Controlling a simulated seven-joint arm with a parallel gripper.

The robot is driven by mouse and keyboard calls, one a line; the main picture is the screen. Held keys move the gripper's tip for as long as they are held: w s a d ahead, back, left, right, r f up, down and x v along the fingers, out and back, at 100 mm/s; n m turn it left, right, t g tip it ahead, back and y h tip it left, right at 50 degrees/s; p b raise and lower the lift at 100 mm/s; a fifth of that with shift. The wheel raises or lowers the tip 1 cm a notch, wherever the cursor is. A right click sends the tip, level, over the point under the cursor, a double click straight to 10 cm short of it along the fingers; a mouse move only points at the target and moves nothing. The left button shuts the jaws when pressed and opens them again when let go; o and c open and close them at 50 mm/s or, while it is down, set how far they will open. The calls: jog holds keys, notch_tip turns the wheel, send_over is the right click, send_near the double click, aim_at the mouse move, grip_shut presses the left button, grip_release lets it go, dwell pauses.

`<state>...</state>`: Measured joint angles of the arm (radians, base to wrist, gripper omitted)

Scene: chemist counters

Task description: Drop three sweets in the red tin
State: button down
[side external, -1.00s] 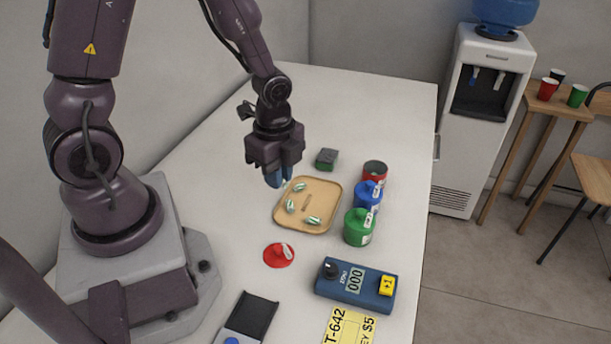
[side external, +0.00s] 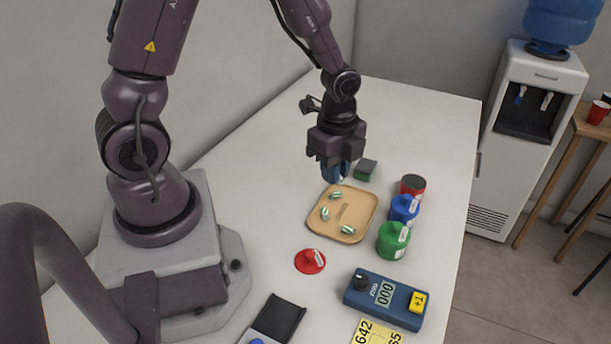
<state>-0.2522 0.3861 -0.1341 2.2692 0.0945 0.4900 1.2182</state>
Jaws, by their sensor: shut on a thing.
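The red tin (side external: 413,188) stands open at the far end of a row of tins, its inside dark. Its red lid (side external: 310,261) appears to be the one lying on the counter in front of the tray. Three green-and-white striped sweets (side external: 325,213), (side external: 336,195), (side external: 347,230) lie on the tan tray (side external: 370,200). My gripper (side external: 335,177) is above the tray's far edge, left of the red tin, fingers pointing down. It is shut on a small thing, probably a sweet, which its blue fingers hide.
A blue tin (side external: 404,210) and a green tin (side external: 393,240), both lidded, stand beside the red one. A dark block with green (side external: 366,170) lies behind the tray. A yellow card (side external: 376,333) lies in front.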

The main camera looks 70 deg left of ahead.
jog(key=w+a+f, duration=0.2)
jog(key=w, duration=1.9)
jog(key=shift+d+f, duration=0.15)
jog(key=shift+f, duration=1.45)
jog(key=shift+d+f, duration=0.1)
jog(key=shift+f, duration=1.45)
jog(key=c, duration=1.1)
grip_release()
jog(key=shift+o, duration=0.2)
notch_tip(320, 180, up, 13)
